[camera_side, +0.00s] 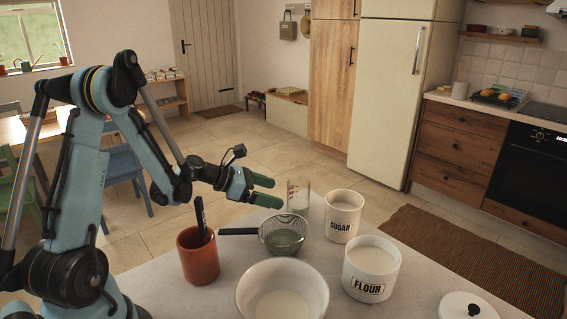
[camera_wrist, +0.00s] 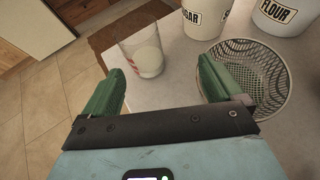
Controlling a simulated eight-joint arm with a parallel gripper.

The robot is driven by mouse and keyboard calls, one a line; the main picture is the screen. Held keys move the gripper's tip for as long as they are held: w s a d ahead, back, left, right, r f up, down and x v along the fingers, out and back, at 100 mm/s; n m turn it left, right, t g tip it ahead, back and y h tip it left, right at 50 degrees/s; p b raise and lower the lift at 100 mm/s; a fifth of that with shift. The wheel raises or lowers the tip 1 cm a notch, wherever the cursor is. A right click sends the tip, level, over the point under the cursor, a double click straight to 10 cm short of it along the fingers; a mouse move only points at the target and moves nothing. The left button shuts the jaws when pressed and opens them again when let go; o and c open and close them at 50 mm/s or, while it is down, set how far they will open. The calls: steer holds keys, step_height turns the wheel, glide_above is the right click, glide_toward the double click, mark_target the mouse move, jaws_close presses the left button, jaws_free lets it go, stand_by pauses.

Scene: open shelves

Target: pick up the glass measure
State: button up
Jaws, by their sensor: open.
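The glass measure (camera_side: 298,197) is a clear cup with red markings and something white inside. It stands upright at the far edge of the counter, left of the sugar canister. In the wrist view the glass measure (camera_wrist: 146,54) is ahead of the gap between the fingers. My gripper (camera_side: 268,190) has green fingers, is open and empty, and is just left of the glass measure, apart from it. In the wrist view my gripper (camera_wrist: 160,88) shows its two fingers spread wide.
A sieve (camera_side: 283,236) lies right beside the right finger in the wrist view. The sugar canister (camera_side: 343,215), flour canister (camera_side: 370,270), white bowl (camera_side: 283,292), terracotta pot (camera_side: 198,256) and a lid (camera_side: 467,307) stand on the counter (camera_side: 215,303). The floor drops away beyond its edge.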

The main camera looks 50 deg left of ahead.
mark_target(302, 197)
steer(key=shift+s+a+f+n+t, duration=0.1)
steer(key=shift+a+f+n+t, duration=0.1)
steer(key=shift+a, duration=0.3)
steer(key=shift+a+f+n+t, duration=0.1)
steer(key=shift+a+f+t, duration=0.1)
steer(key=shift+a, duration=0.3)
steer(key=shift+w+f, duration=0.1)
steer(key=shift+w, duration=0.15)
steer(key=x, duration=1.1)
steer(key=shift+w+a+f, duration=0.1)
steer(key=shift+w+a, duration=0.05)
steer(key=shift+w, duration=0.15)
steer(key=c, duration=1.1)
steer(key=shift+c, duration=0.2)
